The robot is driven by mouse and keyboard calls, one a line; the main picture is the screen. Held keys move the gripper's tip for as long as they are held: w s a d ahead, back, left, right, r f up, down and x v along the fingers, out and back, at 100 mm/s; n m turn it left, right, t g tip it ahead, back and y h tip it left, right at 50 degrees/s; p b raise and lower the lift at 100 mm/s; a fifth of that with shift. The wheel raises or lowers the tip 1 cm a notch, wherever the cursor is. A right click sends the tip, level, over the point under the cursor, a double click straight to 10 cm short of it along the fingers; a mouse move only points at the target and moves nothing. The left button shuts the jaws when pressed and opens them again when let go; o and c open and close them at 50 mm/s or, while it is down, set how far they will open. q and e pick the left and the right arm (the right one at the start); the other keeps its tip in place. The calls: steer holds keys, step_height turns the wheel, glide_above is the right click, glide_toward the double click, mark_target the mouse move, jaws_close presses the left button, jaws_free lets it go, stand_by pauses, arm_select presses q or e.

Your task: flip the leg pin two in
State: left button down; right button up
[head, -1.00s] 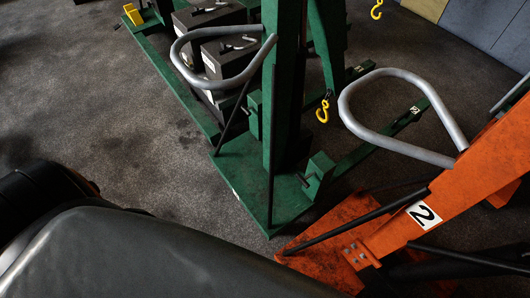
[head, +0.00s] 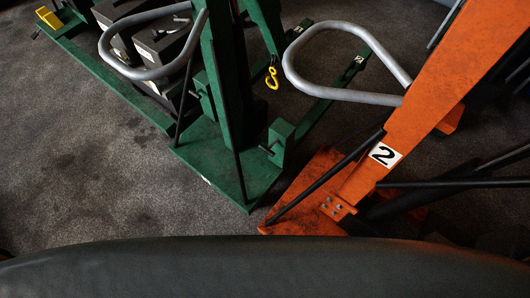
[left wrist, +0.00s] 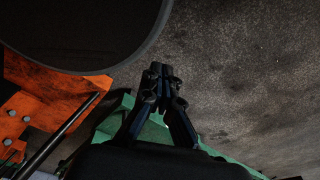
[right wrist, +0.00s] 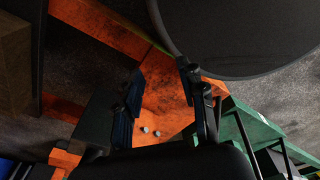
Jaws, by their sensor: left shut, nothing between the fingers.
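The leg pin two cannot be told apart for certain. On the green jack's base (head: 215,165) in the head view, a small dark pin (head: 267,150) sticks out of the right green block (head: 281,140). Another short dark pin (head: 193,94) is at the left block. A green leg behind carries a small white label (head: 361,59), too small to read surely. Neither gripper shows in the head view. In the left wrist view my left gripper (left wrist: 161,72) is shut and empty, with green metal behind it. In the right wrist view my right gripper (right wrist: 163,80) is open and empty, over orange metal.
An orange jack (head: 405,115) with a label "2" stands close at right. Grey loop handles (head: 290,62) and a yellow hook (head: 272,78) hang near the green jack. Dark weights (head: 155,50) stand at back left. Grey floor (head: 70,150) is clear at left.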

arm_select(q)
steer(key=shift+s, duration=0.4)
arm_select(e)
steer(key=shift+w, duration=0.3)
